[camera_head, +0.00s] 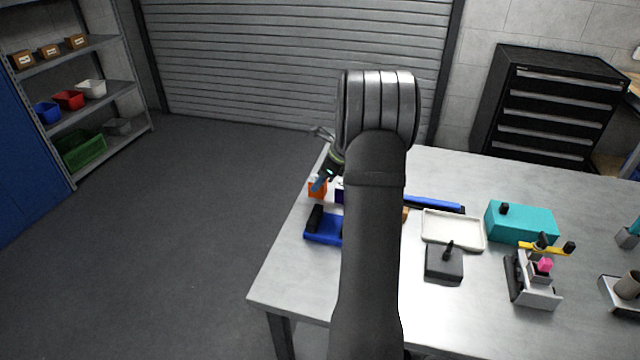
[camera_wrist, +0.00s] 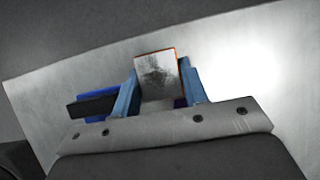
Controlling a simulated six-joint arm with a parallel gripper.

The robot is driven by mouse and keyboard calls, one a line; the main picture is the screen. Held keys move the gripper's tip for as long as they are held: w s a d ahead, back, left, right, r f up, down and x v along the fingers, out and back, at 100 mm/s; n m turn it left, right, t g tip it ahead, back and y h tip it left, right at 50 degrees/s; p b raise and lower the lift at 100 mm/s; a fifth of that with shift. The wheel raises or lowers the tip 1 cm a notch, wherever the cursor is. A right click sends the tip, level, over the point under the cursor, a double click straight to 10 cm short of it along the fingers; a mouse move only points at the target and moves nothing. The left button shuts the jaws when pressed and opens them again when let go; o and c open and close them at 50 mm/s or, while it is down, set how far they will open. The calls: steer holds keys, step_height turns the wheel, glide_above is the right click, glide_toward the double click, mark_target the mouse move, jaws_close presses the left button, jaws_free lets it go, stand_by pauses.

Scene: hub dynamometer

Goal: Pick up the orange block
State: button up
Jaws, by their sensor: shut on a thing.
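The orange block (camera_head: 317,188) is near the table's far left edge in the head view, partly covered by my gripper (camera_head: 322,180). In the wrist view the block (camera_wrist: 157,76) sits between the two blue fingers of my gripper (camera_wrist: 158,88). It shows a grey, dark-speckled face with a thin orange edge along its top and right. My gripper is shut on it. I cannot tell whether the block touches the table.
A blue fixture with a black part (camera_head: 322,230) stands close in front of the block. A purple thing shows beside it, mostly behind my arm. Farther right are a white tray (camera_head: 453,243), a teal box (camera_head: 522,222) and a dark grey box (camera_head: 444,263). The table's front left is clear.

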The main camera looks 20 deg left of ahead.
steer(key=shift+r, duration=2.8)
steer(key=shift+d, duration=0.1)
